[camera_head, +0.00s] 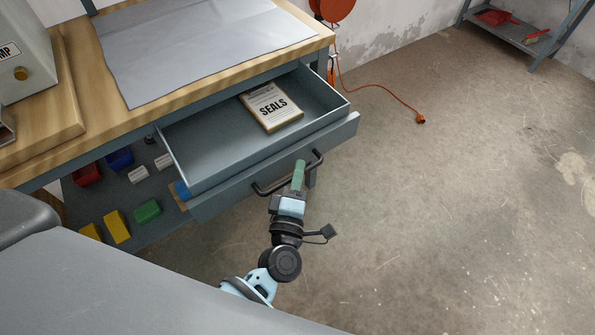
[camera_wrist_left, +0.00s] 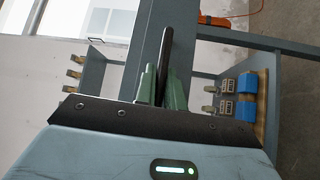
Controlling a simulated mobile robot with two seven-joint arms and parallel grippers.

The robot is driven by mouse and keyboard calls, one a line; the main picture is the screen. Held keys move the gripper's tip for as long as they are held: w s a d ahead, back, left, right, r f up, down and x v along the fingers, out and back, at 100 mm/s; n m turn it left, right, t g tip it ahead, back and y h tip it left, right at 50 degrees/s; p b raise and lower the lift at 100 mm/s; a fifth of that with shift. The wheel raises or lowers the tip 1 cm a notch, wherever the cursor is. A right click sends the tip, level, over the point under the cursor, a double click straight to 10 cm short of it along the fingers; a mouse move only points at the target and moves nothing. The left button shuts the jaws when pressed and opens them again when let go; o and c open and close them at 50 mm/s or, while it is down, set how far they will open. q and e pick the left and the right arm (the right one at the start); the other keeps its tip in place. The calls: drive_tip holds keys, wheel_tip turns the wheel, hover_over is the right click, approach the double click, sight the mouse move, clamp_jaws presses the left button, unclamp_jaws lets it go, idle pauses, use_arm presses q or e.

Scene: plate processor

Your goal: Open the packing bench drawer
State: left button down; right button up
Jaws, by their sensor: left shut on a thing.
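The packing bench drawer (camera_head: 215,165) is pulled well out from under the bench top in the head view. A box labelled SEALS (camera_head: 270,106) lies inside it. A dark bar handle (camera_head: 268,189) runs along the drawer front. My left gripper (camera_head: 299,174) is shut on the handle, right of its middle. In the left wrist view the green fingers (camera_wrist_left: 162,88) close around the dark handle (camera_wrist_left: 165,55). My right gripper is not in view.
The wooden bench top (camera_head: 70,90) carries a grey sheet (camera_head: 190,45). Coloured blocks, including a green one (camera_head: 147,211), sit on the lower shelf. An orange cable (camera_head: 375,88) lies on the floor to the right. The floor (camera_head: 440,200) in front is clear.

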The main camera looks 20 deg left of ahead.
use_arm(q)
drive_tip(key=c, duration=1.5)
unclamp_jaws()
drive_tip(key=shift+s, duration=0.1)
drive_tip(key=s+f, duration=0.1)
drive_tip(key=s, duration=0.6)
drive_tip(key=shift+s+d, duration=0.3)
drive_tip(key=shift+d, duration=0.15)
drive_tip(key=shift+f, duration=0.1)
